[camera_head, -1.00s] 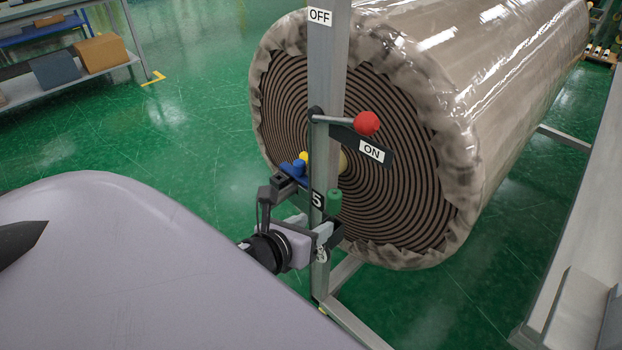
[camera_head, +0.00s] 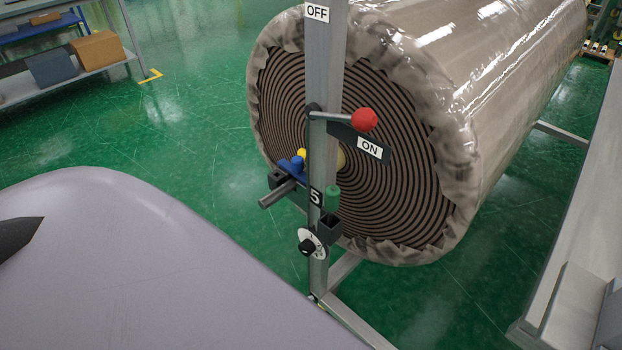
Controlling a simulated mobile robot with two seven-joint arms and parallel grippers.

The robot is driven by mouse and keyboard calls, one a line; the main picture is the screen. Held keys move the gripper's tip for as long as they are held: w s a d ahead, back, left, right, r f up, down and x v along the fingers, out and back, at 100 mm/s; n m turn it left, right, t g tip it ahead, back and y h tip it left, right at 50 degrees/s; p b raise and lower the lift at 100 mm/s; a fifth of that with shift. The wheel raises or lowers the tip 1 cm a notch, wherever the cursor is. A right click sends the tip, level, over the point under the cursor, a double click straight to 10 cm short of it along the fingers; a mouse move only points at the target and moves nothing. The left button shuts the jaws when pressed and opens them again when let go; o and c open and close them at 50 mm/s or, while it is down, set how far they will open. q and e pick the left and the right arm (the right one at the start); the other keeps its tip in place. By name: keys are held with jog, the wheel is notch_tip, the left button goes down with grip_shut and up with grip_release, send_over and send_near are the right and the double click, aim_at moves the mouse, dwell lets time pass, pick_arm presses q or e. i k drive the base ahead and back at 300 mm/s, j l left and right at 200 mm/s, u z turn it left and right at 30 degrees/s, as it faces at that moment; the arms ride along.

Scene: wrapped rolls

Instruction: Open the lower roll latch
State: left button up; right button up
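A metal post (camera_head: 325,85) stands before the end of the wrapped roll (camera_head: 400,150). On it a lever with a red knob (camera_head: 364,120) points right, beside an ON label (camera_head: 370,149); an OFF label (camera_head: 318,13) is higher up. Below are a blue part (camera_head: 291,165) with a yellow knob, a grey rod (camera_head: 277,194) pointing lower left, a green knob (camera_head: 333,198) and a white dial (camera_head: 313,243) with a black knob. I cannot tell for sure which part is the lower roll latch.
My pale body fills the lower left. A shelf with boxes (camera_head: 97,47) stands at the far left. A grey metal frame (camera_head: 575,220) runs along the right edge. Green floor (camera_head: 190,120) is open left of the roll.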

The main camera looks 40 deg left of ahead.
aim_at(295, 168)
jog(key=u, duration=1.3)
